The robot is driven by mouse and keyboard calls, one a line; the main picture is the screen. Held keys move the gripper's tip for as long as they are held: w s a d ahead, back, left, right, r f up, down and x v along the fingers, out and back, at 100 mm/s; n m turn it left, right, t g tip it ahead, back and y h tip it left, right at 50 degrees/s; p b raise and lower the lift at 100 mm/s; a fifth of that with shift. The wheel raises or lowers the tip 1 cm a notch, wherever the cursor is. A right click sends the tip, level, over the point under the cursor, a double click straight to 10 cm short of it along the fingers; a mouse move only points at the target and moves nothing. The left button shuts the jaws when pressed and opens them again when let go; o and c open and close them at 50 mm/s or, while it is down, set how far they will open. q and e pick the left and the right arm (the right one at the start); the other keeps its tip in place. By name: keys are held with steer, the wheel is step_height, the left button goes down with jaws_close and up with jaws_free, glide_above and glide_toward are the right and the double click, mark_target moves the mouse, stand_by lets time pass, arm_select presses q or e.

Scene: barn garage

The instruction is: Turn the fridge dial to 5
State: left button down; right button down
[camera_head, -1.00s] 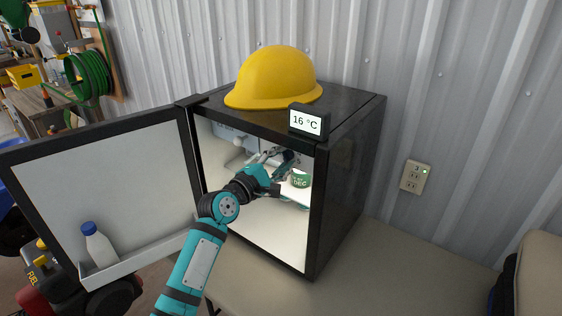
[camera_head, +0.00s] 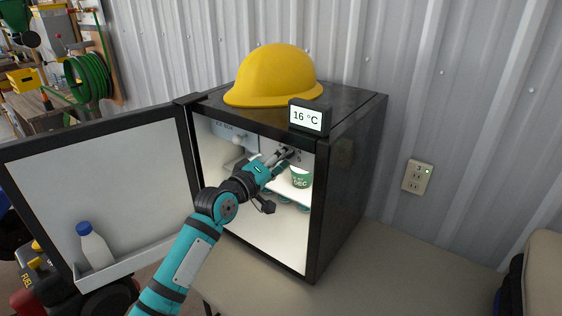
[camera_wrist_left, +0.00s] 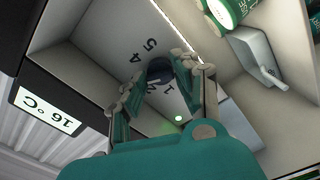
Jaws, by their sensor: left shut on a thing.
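The small black fridge (camera_head: 345,190) stands with its door (camera_head: 100,195) swung open to the left. The dark dial (camera_wrist_left: 159,70) is inside near the top, with printed numbers around it in the left wrist view; 5 and 4 are readable, others are partly covered. My left gripper (camera_head: 286,154) reaches into the upper fridge; in the left wrist view its fingers (camera_wrist_left: 161,82) are closed on either side of the dial. The dial's pointer cannot be made out. The display (camera_head: 307,118) on the fridge's top front edge reads 16 °C. My right gripper is out of view.
A yellow hard hat (camera_head: 273,77) sits on top. A bottle (camera_head: 96,247) stands in the door rack. The side walls and top leave little room.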

arm_select(q)
steer(key=m+b, duration=0.1)
steer(key=m, duration=1.6)
steer(key=shift+f, duration=0.2)
steer(key=shift+m, duration=0.3)
steer(key=c, duration=1)
jaws_free()
steer(key=shift+a+r, duration=0.1)
